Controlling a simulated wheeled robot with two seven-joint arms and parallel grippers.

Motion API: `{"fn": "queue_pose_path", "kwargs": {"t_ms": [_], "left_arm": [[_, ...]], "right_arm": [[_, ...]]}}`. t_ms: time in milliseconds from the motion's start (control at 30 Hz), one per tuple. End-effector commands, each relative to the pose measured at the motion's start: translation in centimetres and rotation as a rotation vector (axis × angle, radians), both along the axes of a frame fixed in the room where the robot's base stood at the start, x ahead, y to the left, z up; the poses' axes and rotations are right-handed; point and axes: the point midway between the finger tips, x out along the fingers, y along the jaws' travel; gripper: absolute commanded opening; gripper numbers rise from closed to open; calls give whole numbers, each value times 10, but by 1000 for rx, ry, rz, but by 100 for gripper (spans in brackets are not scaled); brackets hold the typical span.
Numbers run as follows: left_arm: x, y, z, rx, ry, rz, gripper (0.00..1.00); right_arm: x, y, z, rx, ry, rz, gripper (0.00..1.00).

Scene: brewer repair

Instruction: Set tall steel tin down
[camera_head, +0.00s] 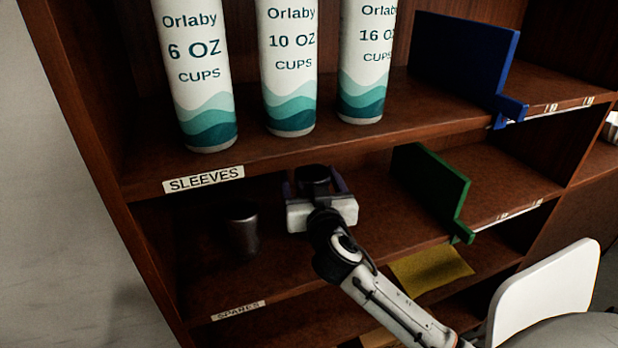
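My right gripper (314,184) reaches in from the lower right over the middle shelf. A dark, round-topped tin (314,174) sits between its fingers, which look closed against its sides. It appears to be the tall steel tin, but the gripper body hides its lower part, so I cannot tell whether it touches the shelf. A second dark steel tin (242,230) stands upright on the same shelf, to the left and apart from the gripper. My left gripper is not in view.
The middle shelf carries a "SPARES" label (238,311) and a green divider (431,188) at right. The upper shelf, labelled "SLEEVES" (203,179), holds three cup sleeves (289,70) and a blue divider (463,60). A yellow sheet (430,268) lies lower down. Shelf space shows between the tins.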

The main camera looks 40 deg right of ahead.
Motion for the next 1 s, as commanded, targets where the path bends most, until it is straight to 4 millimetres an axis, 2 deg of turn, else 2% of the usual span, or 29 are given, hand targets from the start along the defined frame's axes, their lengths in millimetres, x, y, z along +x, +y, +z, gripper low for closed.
{"fn": "queue_pose_path", "kwargs": {"t_ms": [267, 333, 800, 1000], "left_arm": [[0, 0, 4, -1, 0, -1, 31], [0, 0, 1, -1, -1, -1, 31], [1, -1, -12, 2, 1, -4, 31], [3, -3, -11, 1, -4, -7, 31]], "right_arm": [[0, 0, 4, -1, 0, 0, 74], [-6, 3, 2, 1, 0, 2, 74], [-90, 42, 5, 3, 0, 0, 74], [-107, 49, 8, 0, -1, -1, 74]]}}
